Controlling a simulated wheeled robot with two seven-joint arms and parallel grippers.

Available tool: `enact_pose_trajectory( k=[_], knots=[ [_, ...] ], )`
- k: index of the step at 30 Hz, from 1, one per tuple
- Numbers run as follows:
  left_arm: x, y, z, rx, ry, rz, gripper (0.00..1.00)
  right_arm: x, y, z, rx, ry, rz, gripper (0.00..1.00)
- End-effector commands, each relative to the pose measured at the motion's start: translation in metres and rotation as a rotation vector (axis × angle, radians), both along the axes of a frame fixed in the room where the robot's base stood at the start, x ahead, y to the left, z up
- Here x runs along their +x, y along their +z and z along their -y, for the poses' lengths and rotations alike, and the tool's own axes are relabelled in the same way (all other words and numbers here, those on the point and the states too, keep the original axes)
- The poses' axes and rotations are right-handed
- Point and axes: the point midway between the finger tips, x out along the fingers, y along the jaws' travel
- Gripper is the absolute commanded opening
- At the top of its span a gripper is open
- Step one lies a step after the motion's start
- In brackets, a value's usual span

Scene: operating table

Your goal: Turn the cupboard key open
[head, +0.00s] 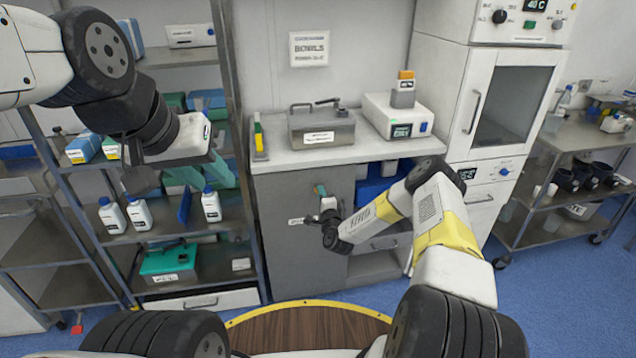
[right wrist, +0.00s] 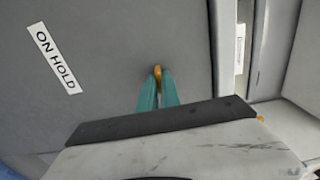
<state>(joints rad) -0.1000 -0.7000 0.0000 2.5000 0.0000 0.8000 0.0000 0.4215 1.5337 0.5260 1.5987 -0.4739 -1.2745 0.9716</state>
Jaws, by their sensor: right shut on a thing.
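The grey cupboard door (head: 285,255) is below the counter in the head view and looks closed. It also fills much of the right wrist view (right wrist: 110,50), with an "ON HOLD" label (right wrist: 55,58). The small brass-coloured key (right wrist: 157,74) sticks out from the door there. My right gripper (right wrist: 159,88) is shut on the key with its teal fingertips, which hide part of it. In the head view my right gripper (head: 320,190) is at the door's upper right. My left gripper (head: 203,174) hangs in front of the left shelves, its teal fingers apart and empty.
A metal box (head: 321,128) and a white device (head: 396,116) stand on the counter (head: 290,158). An open compartment is right of the door. A shelf rack (head: 70,240) with bottles is left, a white cabinet (head: 455,95) right.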

Motion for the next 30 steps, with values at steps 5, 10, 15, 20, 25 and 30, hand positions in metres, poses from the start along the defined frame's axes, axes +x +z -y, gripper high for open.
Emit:
enact_pose_trajectory(
  k=[5, 10, 15, 20, 25, 30],
  knots=[
    [0.0, 0.0, 0.0, 0.0, 0.0, 0.0, 0.36, -0.001, -0.001, -0.001, 0.002, 0.001, -0.003, 0.0],
    [0.0, 0.0, 0.0, 0.0, 0.0, 0.0, 0.36, -0.001, -0.001, -0.001, 0.002, 0.001, -0.003, 0.29],
    [0.0, 0.0, 0.0, 0.0, 0.0, 0.0, 0.36, 0.0, -0.001, 0.0, 0.0, 0.0, -0.002, 0.29],
    [0.0, 0.0, 0.0, 0.0, 0.0, 0.0, 0.36, -0.002, -0.001, 0.0, 0.0, 0.0, -0.002, 0.29],
    [0.0, 0.0, 0.0, 0.0, 0.0, 0.0, 0.36, -0.022, -0.001, 0.004, 0.0, 0.0, -0.004, 0.29],
    [0.0, 0.0, 0.0, 0.0, 0.0, 0.0, 0.36, -0.052, -0.001, 0.008, 0.0, 0.0, -0.004, 0.29]
  ],
)
